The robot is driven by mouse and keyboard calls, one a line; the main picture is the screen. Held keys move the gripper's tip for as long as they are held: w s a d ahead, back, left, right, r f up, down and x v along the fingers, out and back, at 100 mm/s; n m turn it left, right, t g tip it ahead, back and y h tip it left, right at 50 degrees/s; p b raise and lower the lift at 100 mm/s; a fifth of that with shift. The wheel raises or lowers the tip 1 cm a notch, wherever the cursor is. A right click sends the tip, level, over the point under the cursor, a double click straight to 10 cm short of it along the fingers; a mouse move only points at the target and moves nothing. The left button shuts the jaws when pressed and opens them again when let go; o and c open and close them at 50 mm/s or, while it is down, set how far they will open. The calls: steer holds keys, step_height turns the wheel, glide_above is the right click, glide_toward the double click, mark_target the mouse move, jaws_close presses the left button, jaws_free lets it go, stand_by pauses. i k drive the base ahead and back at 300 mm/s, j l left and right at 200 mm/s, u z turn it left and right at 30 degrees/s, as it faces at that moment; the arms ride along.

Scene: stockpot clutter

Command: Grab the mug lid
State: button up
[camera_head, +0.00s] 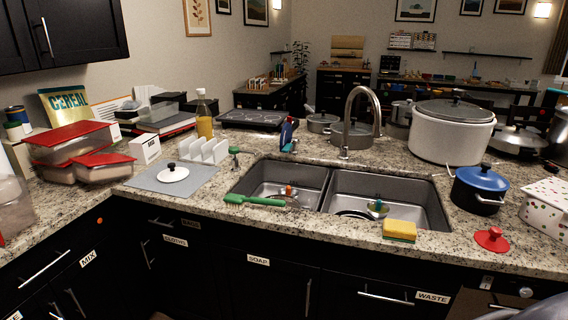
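Two small lids are in the head view, and I cannot tell for sure which one is the mug lid. A round red lid (491,239) with a red knob lies knob up on the granite counter at the right, near the front edge. A white round lid (173,175) with a black knob lies on a grey mat (150,184) at the left. No mug is clearly visible. My gripper is not in view.
A double sink (335,203) lies between the two lids. A yellow sponge (399,231) is left of the red lid. A blue-lidded pot (480,188) stands behind it, and a white patterned box (547,208) stands to its right. A green brush (254,201) lies at the sink's front left.

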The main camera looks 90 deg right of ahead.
mark_target(173, 173)
steer(key=z, duration=2.05)
steer(key=i+j+z, duration=0.1)
steer(key=i, duration=0.15)
